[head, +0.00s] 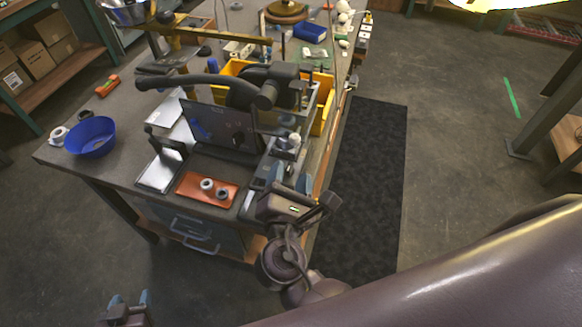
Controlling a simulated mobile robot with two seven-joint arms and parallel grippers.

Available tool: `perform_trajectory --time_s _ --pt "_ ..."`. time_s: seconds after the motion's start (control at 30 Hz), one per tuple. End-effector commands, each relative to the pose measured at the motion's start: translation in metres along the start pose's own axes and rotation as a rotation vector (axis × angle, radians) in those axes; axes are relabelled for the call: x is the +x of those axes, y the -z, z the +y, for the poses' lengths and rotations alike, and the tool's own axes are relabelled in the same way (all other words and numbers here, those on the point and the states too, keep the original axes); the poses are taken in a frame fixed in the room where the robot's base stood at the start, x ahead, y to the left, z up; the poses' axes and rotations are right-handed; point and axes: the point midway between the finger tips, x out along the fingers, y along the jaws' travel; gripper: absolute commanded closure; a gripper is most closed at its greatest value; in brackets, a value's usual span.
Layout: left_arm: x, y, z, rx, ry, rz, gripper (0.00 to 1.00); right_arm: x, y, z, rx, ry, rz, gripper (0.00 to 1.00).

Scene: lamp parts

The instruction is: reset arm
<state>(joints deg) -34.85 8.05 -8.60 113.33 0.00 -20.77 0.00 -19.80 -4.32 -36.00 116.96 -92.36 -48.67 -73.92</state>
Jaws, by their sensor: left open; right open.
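My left gripper (130,299) is at the bottom left edge of the head view, low over the floor in front of the workbench. Its blue fingertips are apart with nothing between them. My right gripper (290,187) is at the bench's right front corner, near the orange tray. Its blue fingertips are apart and I see nothing held. The orange tray (192,195) lies on the bench front and carries a white ring-like part (207,184) and a dark one (222,193). I cannot tell whether the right gripper touches the bench edge.
The workbench (122,150) holds a blue bowl (90,137), a dark upright panel (225,127), yellow bins (326,98) and a dark jointed lamp arm (185,82). A black mat (365,170) lies on the floor to the right. The floor at left is clear.

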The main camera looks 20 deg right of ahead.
Motion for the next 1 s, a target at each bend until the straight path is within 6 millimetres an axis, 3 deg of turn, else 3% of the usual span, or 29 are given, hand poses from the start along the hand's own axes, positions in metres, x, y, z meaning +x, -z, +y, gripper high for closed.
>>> perform_trajectory --time_s 0.6,0.77,1.0 --pt "0.0 0.001 0.0 0.001 0.0 0.001 0.46 0.001 -0.001 -0.007 0.031 0.021 0.007 0.47" --pt "0.0 0.001 -0.001 0.002 0.0 0.001 0.46 0.007 -0.007 -0.046 0.235 0.158 0.044 0.47" --pt "0.0 0.001 -0.001 0.002 0.0 0.001 0.46 0.005 -0.016 -0.13 0.74 0.501 0.08 0.47"
